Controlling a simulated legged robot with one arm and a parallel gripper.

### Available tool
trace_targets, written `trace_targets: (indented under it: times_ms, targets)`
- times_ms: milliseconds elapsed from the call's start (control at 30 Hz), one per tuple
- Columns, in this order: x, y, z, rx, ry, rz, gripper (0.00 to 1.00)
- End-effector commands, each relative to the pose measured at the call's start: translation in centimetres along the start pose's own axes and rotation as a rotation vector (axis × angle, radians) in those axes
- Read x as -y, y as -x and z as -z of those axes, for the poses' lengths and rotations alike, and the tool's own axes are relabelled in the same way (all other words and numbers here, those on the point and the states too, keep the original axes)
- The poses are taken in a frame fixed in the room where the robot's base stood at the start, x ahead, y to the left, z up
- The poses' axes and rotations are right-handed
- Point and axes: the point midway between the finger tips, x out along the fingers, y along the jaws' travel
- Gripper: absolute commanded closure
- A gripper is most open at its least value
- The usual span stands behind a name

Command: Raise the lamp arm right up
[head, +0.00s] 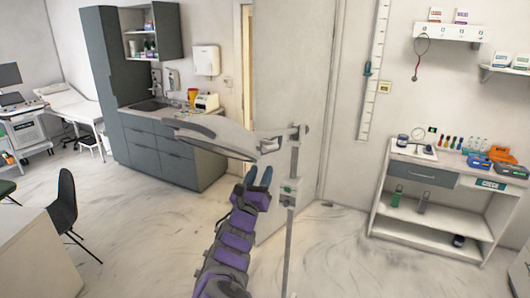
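The lamp has a flat, pale grey head (215,136) that reaches out to the left at a slight tilt. A short lamp arm (283,134) joins it to a thin upright pole (294,165). A small box with a green mark (289,190) sits lower on the pole. I cannot tell whether a fingertip touches the lamp.
A grey sink cabinet (172,155) stands behind on the left. A black chair (64,205) and a white desk (35,255) are at the left. A white shelf unit (425,228) with bottles stands at the right. The floor between is mostly clear.

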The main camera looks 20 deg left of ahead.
Motion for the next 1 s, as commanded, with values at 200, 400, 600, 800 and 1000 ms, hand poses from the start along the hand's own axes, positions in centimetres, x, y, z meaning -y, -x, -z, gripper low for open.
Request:
trace_targets:
  times_ms: [200,400,600,800,1000]
  targets:
    - [-0.8,-4.2,0.2,-0.001,0.004,0.001,0.60]
    - [-1.9,-7.2,0.4,-0.001,0.010,-0.001,0.60]
    - [-1.5,-8.7,-0.1,0.003,0.009,-0.003,0.60]
    - [-0.7,-9.2,-0.2,0.005,0.007,-0.002,0.60]
    - [-1.2,-9.1,-0.1,0.004,0.010,-0.002,0.61]
